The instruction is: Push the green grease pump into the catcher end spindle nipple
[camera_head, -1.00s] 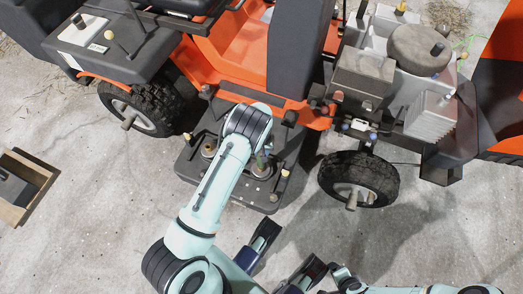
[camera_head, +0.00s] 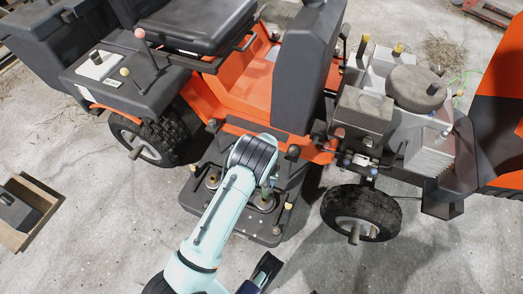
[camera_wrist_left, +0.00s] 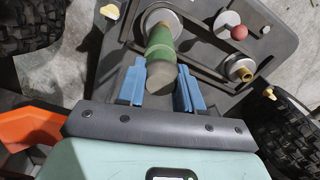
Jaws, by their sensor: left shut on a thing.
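The green grease pump (camera_wrist_left: 160,46) is between the two blue fingers of my left gripper (camera_wrist_left: 158,88), which is shut on it. The pump's far end is at a round grey spindle disc (camera_wrist_left: 158,18) on the dark mower deck (camera_wrist_left: 108,62). I cannot tell whether it is seated in the nipple, which is hidden. In the head view my left wrist is over the deck (camera_head: 240,232) and covers most of the pump. My right gripper (camera_head: 290,277) is at the bottom edge, partly cut off, with its fingers apart and nothing seen between them.
The orange mower (camera_head: 235,90) stands behind the deck. A rear tyre (camera_head: 150,140) is left and a front tyre (camera_head: 360,212) right of the deck. Another spindle (camera_head: 213,179) is on the deck's left. The concrete in front is clear.

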